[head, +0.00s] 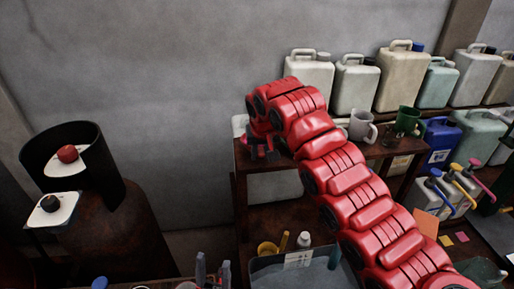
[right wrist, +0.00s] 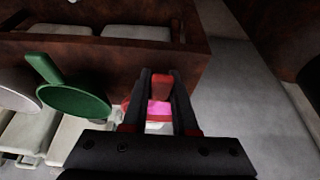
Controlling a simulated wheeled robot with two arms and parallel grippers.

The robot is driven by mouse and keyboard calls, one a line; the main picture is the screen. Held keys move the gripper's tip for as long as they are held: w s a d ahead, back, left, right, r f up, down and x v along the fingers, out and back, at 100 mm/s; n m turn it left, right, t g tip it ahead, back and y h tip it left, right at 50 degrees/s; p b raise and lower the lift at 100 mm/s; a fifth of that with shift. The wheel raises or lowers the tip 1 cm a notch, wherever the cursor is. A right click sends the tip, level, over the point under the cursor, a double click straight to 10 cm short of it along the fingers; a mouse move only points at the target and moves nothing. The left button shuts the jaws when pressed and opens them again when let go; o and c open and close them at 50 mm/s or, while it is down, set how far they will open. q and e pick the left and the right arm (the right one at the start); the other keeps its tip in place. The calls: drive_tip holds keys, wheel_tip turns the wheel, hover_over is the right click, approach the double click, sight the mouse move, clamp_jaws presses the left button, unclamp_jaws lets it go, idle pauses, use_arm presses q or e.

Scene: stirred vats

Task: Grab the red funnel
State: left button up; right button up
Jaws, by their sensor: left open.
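A red piece (right wrist: 160,88), probably part of the red funnel, shows between the fingers of my right gripper (right wrist: 160,80) in the right wrist view. A bright pink patch lies just below it, between the same fingers. The fingers hide most of its shape, and I cannot tell whether they press on it. In the head view my right gripper (head: 262,150) is at the left end of the brown shelf, with small pinkish-red bits around it. My left gripper (head: 212,271) is open and low at the bottom edge, away from the shelf.
A grey bin (head: 270,265) is below the shelf.

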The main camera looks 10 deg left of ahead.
clamp_jaws()
drive_tip(key=shift+r, duration=0.1)
